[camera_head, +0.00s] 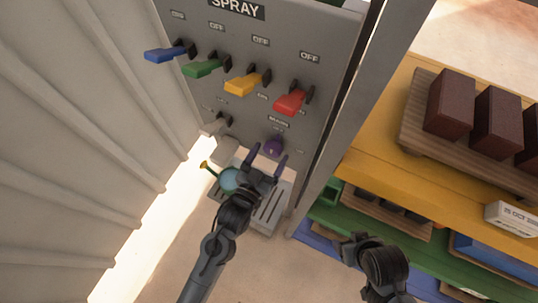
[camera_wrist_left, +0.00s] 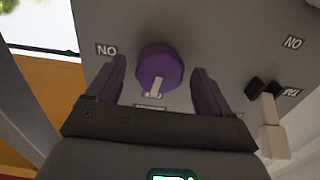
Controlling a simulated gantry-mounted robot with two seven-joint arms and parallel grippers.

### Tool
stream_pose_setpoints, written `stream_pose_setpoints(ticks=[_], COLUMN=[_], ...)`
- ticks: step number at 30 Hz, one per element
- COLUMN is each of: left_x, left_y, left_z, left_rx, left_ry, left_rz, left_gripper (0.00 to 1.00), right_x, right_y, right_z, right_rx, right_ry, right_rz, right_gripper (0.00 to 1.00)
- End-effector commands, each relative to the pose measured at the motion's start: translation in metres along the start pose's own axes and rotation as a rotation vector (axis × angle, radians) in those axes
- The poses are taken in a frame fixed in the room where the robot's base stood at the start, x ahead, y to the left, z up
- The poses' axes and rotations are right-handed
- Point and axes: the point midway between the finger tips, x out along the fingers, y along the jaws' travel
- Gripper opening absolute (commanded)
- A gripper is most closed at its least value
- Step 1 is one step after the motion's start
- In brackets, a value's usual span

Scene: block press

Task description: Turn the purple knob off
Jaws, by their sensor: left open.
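The purple knob (camera_head: 274,146) sits low on a grey control panel (camera_head: 330,62) headed "SPRAY". In the left wrist view the purple knob (camera_wrist_left: 160,68) is many-sided with a pale pointer mark at its lower edge, and a "NO" label stands beside it. My left gripper (camera_head: 268,160) is open, its two fingers on either side of the knob with visible gaps. It also shows in the left wrist view (camera_wrist_left: 160,88). I cannot tell how deep the fingertips reach. My right gripper (camera_head: 350,247) is at the lower right, away from the panel; its fingers are unclear.
Blue (camera_head: 166,54), green (camera_head: 205,67), yellow (camera_head: 244,84) and red (camera_head: 291,101) levers stick out above the knob. A pale lever (camera_head: 215,126) is to its left. A shelf (camera_head: 385,148) with dark blocks (camera_head: 450,104) stands right, beyond a metal post (camera_head: 345,130).

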Motion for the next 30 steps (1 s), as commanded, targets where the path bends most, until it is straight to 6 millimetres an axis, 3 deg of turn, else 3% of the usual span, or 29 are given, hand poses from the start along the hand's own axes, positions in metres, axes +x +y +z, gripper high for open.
stream_pose_setpoints(ticks=[10,21,30], left_x=[0.003,0.003,0.003], left_y=[0.0,0.0,0.001], left_z=[0.001,0.001,-0.002], left_rx=[0.0,0.0,-0.128], left_ry=[-0.001,-0.001,-0.002], left_rz=[0.0,0.0,0.001], left_gripper=[0.81,0.26,0.25], right_x=[0.001,0.001,-0.015], right_y=[0.002,0.002,0.001], right_z=[0.0,0.0,-0.005], right_rx=[-0.008,-0.007,-0.002], right_ry=[-0.001,-0.001,0.0], right_rz=[0.006,0.006,0.001], right_gripper=[0.66,0.66,0.66])
